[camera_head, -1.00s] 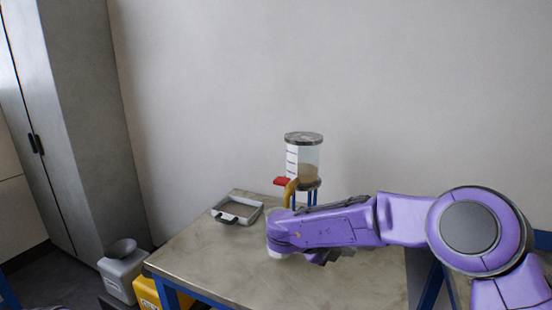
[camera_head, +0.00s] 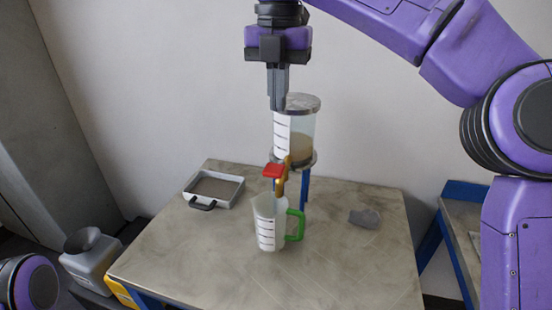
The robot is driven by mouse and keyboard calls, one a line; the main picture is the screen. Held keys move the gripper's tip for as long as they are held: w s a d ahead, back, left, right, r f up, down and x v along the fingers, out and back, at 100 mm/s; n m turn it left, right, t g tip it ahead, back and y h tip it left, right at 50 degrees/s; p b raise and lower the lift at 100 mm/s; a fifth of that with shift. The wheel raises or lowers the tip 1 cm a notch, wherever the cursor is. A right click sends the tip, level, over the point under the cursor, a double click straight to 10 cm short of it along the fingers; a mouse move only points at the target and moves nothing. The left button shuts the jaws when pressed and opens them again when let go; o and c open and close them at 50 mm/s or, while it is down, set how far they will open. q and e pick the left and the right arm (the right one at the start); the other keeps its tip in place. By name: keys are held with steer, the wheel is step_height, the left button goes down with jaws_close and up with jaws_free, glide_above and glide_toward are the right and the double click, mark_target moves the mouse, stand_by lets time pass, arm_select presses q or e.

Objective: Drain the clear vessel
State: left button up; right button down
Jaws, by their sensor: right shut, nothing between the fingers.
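The clear vessel (camera_head: 303,130) stands on a blue-legged stand at the back of the table. It has a grey lid and marked scale, with a cloudy brownish layer low inside. A red valve handle (camera_head: 273,171) sits on the brass-coloured outlet (camera_head: 281,187) below. A white measuring jug (camera_head: 267,230) with a green handle stands upright below the outlet. My right gripper (camera_head: 279,107) points down, shut and empty, in front of the vessel's upper left and above the red handle. It hides part of the lid. My left gripper is not in view.
A grey tray (camera_head: 188,189) with a black handle lies at the table's back left. A small grey object (camera_head: 364,218) lies to the right of the jug. A grey funnel-topped container (camera_head: 92,263) stands at lower left. The table's (camera_head: 340,270) front is clear.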

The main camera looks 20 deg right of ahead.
steer(key=b, duration=0.2)
glide_toward(276, 175)
step_height(276, 175, down, 7)
steer(key=shift+w+r, duration=0.1)
steer(key=shift+w, duration=0.05)
